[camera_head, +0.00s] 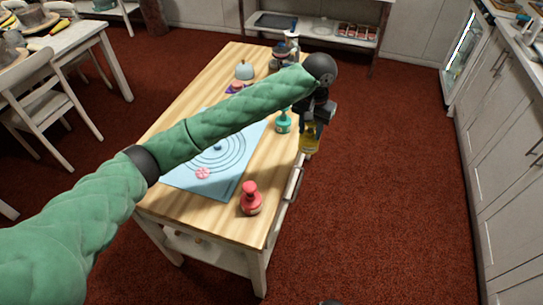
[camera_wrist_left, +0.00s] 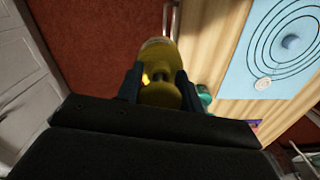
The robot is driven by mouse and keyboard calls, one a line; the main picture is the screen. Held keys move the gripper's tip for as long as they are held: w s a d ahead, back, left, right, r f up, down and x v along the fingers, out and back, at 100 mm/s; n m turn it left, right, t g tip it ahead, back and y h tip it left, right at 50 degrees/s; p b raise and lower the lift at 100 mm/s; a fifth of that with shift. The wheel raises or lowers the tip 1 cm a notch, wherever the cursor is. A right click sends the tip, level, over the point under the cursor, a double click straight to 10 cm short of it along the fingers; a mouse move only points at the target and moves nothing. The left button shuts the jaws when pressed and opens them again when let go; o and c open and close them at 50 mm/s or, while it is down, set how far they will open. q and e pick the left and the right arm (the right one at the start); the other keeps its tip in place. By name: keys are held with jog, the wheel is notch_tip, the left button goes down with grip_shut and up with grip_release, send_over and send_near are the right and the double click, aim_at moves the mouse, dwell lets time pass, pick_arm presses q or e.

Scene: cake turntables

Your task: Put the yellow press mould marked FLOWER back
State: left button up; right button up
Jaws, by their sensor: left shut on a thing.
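The yellow press mould (camera_head: 309,145) hangs from my left gripper (camera_head: 311,124) at the table's right long edge. In the left wrist view the yellow mould (camera_wrist_left: 158,58) sits between the two dark fingers of my left gripper (camera_wrist_left: 158,82), which is shut on it. Any FLOWER marking cannot be read. A teal press mould (camera_head: 283,123) stands on the table just left of the held one, and a red press mould (camera_head: 250,200) stands at the near right corner.
A light blue mat (camera_head: 178,182) with rings covers the wooden table's (camera_head: 222,219) middle; a pink flower piece (camera_head: 203,173) lies on it. A cake stand (camera_head: 244,71) and other items stand at the far end. Red carpet (camera_head: 375,210) is open to the right.

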pick_arm(q)
jog(key=shift+w+a+f+p, duration=0.35)
jog(key=shift+a+f+p, duration=0.6)
jog(key=shift+a+f, duration=0.85)
jog(key=shift+w+a+f+p, duration=0.4)
jog(key=shift+a+f+p, duration=0.55)
jog(key=shift+a+f, duration=0.85)
jog(key=shift+w+a+f+p, duration=0.35)
jog(key=shift+a+f+p, duration=0.6)
jog(key=shift+a+f, duration=0.85)
pick_arm(e)
jog(key=s+d+f, duration=0.2)
jog(key=f, duration=0.4)
jog(key=s+d+f, duration=0.2)
jog(key=f, duration=0.4)
jog(key=shift+f+t, duration=0.3)
jog(key=shift+t, duration=0.1)
pick_arm(q)
jog(key=shift+a+r, duration=0.1)
jog(key=shift+a, duration=0.1)
pick_arm(e)
jog(key=shift+s+d+h, duration=0.1)
jog(key=shift+d+h, duration=0.05)
jog(key=shift+h, duration=0.15)
pick_arm(q)
jog(key=o, duration=1.1)
pick_arm(e)
jog(key=shift+d+f, duration=0.1)
pick_arm(q)
jog(key=shift+r, duration=0.1)
